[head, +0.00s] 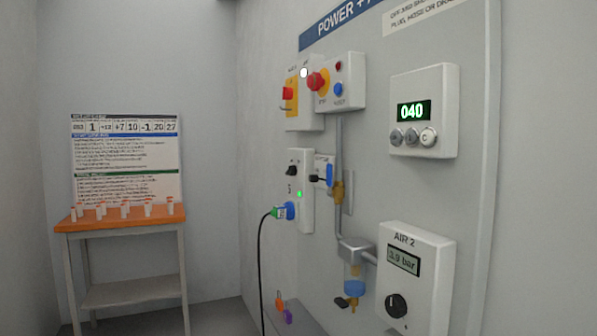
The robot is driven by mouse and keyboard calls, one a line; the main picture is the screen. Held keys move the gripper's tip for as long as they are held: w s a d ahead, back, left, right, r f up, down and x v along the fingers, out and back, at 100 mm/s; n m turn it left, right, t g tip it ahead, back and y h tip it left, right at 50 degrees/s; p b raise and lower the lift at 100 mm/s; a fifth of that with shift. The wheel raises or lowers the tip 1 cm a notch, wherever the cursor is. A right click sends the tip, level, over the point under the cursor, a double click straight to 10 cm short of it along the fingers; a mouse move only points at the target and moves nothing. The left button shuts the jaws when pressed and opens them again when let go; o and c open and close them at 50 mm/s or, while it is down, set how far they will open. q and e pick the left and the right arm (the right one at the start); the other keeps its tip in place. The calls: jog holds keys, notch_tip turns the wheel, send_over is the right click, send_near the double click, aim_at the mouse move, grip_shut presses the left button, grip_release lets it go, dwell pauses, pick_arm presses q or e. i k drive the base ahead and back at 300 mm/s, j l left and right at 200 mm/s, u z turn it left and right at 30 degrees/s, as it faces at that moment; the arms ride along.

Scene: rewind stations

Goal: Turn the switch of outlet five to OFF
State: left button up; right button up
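A green light (299,194) glows below the switch. A blue and green plug (284,211) sits in the lower part of the box, with a black cable hanging from it. Neither of my grippers is in view.
Above are a box with a red button (317,81) and a yellow switch plate (291,97). To the right are a display box (446,112) reading 040 and an AIR 2 unit (437,280). An orange-topped table (120,222) stands at the back left.

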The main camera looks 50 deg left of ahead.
aim_at(292, 170)
jog(key=j+z, duration=0.1)
jog(key=j, duration=0.3)
jog(key=k+j+z, duration=0.1)
jog(key=j, duration=0.25)
jog(key=k+j+z, duration=0.1)
jog(key=j, duration=0.3)
jog(key=k+j, duration=0.1)
jog(key=j, duration=0.25)
jog(key=k+j, duration=0.1)
jog(key=j, duration=0.3)
jog(key=j+z, duration=0.1)
jog(key=j, duration=0.3)
jog(key=k+l, duration=0.05)
jog(key=k, duration=0.05)
